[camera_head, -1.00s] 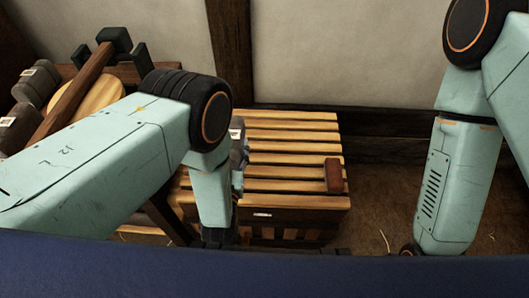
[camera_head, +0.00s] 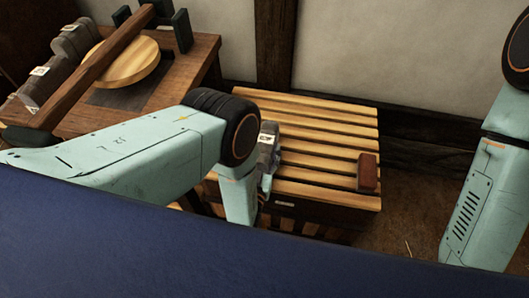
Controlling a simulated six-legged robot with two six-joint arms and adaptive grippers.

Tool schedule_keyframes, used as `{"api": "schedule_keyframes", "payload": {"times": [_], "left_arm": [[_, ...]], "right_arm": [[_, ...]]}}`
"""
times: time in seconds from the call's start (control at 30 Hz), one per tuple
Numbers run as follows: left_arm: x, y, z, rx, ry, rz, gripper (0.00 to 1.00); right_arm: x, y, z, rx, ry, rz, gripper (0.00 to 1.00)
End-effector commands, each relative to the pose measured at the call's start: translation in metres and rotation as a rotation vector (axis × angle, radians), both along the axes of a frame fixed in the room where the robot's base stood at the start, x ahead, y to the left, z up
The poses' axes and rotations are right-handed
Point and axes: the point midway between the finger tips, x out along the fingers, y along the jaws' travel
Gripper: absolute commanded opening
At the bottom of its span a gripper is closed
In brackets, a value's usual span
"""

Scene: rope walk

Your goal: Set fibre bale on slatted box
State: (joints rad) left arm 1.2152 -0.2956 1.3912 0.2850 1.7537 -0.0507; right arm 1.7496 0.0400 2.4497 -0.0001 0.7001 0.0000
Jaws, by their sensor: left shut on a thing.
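The slatted box (camera_head: 318,151) stands in the middle, with pale wooden slats on top and a darker front. A grey thing with a white label (camera_head: 268,145), which looks like the fibre bale, shows just right of my left arm, over the box's left part. My left gripper (camera_head: 267,172) is mostly hidden by my own arm and is shut on this bale. I cannot tell whether the bale touches the slats. My right arm comes in at the right edge, and its gripper is out of view.
A red-brown block (camera_head: 368,172) lies on the box's right side. A wooden table (camera_head: 190,62) at the left holds a round wooden disc (camera_head: 128,65), a long beam (camera_head: 92,67) and grey labelled rolls (camera_head: 75,41). A wall with a dark post (camera_head: 275,45) stands behind. Several slats are bare.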

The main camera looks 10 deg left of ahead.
Motion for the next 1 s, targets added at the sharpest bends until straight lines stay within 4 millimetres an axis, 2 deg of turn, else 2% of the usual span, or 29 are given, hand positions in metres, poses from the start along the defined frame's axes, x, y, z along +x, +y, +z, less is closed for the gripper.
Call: {"api": "schedule_keyframes", "payload": {"times": [0.27,0.3,0.53,1.0], "left_arm": [[0.0002,0.0001,-0.0025,0.000,-0.001,0.000,0.16],[0.0000,0.0002,-0.0018,0.000,0.000,0.000,0.56],[0.0000,0.0003,-0.0014,0.000,0.000,0.000,0.75],[0.0001,0.0002,0.0034,0.000,0.000,0.000,0.75]], "right_arm": [[0.0000,0.0000,-0.0025,0.000,0.000,0.000,0.40],[0.0000,0.0000,-0.0015,0.000,0.000,0.000,0.40],[0.0001,0.0000,-0.0012,0.000,0.000,0.000,0.40],[0.0000,0.0000,0.0029,0.000,0.000,0.000,0.40]]}}
